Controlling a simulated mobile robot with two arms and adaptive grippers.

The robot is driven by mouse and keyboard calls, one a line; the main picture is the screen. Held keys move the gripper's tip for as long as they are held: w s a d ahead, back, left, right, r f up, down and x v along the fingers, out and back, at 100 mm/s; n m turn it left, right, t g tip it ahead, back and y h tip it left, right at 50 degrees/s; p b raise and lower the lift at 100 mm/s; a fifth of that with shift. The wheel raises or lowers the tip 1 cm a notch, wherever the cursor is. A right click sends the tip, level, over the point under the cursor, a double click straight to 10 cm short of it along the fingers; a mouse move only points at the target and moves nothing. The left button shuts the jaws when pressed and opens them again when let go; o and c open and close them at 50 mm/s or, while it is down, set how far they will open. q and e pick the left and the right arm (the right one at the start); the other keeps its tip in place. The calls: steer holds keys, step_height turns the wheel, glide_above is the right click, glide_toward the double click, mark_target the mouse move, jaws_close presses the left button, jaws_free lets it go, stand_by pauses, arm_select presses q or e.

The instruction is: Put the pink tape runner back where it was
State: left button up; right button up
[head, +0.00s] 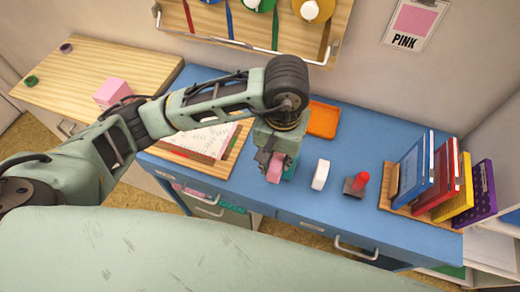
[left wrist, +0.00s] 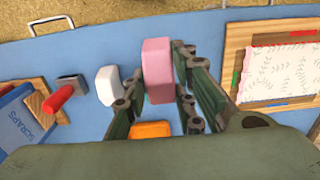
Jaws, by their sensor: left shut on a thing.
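The pink tape runner (head: 275,166) is a small rounded block, held between the fingers of my left gripper (head: 277,160) over the blue desk. The left wrist view shows the pink tape runner (left wrist: 157,70) between the two finger pairs, its far end sticking out past the fingertips. I cannot tell whether it touches the desk. A white block (head: 321,174) of similar shape stands just right of the gripper in the head view. It also shows close beside the fingers in the left wrist view (left wrist: 108,85). My right gripper is not in view.
On the blue desk (head: 345,225) are a red-handled stamp (head: 356,184), an orange tray (head: 323,120) behind the gripper, and a book rack (head: 392,203) at right. A wooden board with patterned paper (head: 207,140) lies left. A pink box (head: 113,91) stands on the wooden cabinet.

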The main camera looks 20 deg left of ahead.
arm_select(q)
steer(key=w+a+f+p, duration=0.1)
steer(key=w+a+f, duration=0.1)
steer(key=w+a+f+p, duration=0.1)
steer(key=w+a+f, duration=0.1)
steer(key=f, duration=0.1)
steer(key=w+a+f+p, duration=0.2)
steer(key=f, duration=0.1)
steer(key=shift+w+a+f, duration=0.15)
steer(key=shift+f, duration=0.65)
steer(key=o, duration=0.5)
steer(key=shift+f, duration=0.1)
steer(key=o, duration=0.5)
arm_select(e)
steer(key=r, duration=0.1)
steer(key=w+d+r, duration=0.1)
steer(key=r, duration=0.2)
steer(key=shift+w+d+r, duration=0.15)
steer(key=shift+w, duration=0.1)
